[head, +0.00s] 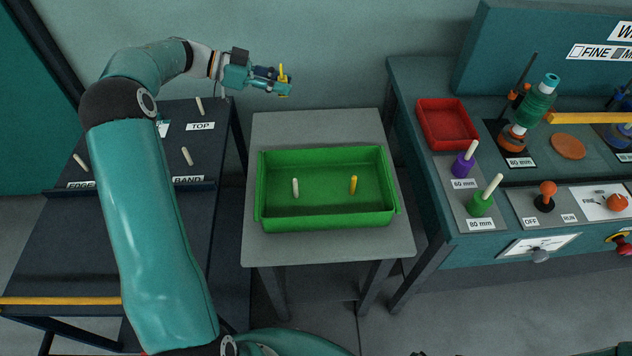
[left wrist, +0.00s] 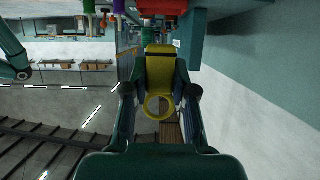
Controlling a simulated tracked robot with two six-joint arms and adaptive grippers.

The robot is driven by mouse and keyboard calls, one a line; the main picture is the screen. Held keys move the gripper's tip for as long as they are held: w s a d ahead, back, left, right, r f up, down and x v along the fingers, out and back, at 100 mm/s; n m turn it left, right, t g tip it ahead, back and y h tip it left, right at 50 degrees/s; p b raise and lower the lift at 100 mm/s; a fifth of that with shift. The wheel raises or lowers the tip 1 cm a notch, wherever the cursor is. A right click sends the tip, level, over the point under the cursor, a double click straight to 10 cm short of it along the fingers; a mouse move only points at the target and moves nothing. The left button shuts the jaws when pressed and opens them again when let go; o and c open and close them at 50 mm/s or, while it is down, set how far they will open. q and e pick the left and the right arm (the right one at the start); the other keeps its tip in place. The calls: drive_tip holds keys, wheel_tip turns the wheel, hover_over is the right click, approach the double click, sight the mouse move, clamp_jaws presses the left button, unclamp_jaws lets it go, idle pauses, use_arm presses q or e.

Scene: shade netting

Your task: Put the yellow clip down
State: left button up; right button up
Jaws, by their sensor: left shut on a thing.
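My left gripper (head: 284,83) is shut on the yellow clip (head: 282,72) and holds it in the air beyond the far edge of the small grey table. In the left wrist view the yellow clip (left wrist: 159,75) sits between the two fingers, with a ring at its near end. The green tray (head: 325,222) stands on the grey table (head: 290,130). A white peg-like piece (head: 295,188) and a yellow one (head: 353,185) stand in the tray. My right gripper is not in view.
A dark rack (head: 150,215) with labels TOP, EDGE and BAND and several pale pegs stands at left. At right a teal bench (head: 470,170) carries a red tray (head: 446,148), purple and green spools, knobs and a machine. The grey table's far strip is bare.

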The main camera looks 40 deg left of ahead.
use_arm(q)
wheel_tip(320, 180, down, 20)
drive_tip(key=shift+r+b, duration=0.1)
drive_tip(key=shift+b, duration=0.2)
idle(0.3)
drive_tip(key=shift+f, duration=0.2)
drive_tip(key=o, duration=0.9)
drive_tip(key=shift+r, duration=0.15)
